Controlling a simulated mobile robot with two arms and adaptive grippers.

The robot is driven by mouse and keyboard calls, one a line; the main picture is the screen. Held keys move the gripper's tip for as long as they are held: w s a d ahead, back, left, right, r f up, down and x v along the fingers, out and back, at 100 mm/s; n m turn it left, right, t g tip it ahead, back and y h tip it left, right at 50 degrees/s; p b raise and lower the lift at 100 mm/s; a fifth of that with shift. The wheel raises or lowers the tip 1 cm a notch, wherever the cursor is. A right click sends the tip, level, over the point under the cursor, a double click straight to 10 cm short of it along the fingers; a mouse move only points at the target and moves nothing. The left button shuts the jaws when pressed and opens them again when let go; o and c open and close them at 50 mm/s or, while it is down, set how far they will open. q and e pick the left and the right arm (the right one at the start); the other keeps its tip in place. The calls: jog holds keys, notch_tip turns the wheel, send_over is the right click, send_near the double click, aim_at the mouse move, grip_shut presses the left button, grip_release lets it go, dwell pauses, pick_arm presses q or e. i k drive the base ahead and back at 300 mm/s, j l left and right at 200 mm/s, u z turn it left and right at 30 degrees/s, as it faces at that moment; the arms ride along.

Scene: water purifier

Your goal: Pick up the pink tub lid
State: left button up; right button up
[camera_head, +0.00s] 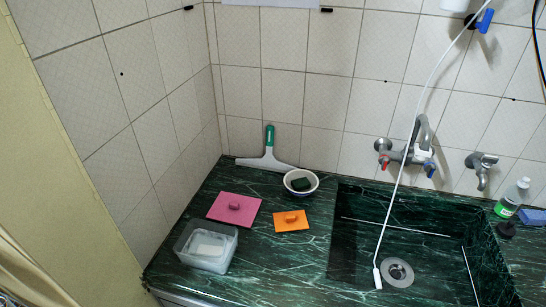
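The pink tub lid (222,210) lies flat on the dark green marble counter (270,262), left of the sink. A pale block shows inside the tub. Neither of my grippers can be made out in the head view.
A smaller orange lid (281,223) lies right of the pink lid. Behind are a white bowl (301,192) holding a dark green sponge and a squeegee (268,156) against the tiled wall. The sink (400,235), with a white hose hanging into it, is at right.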

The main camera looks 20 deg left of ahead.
aim_at(241, 210)
jog(key=k+u, duration=0.1)
jog(key=u, duration=1)
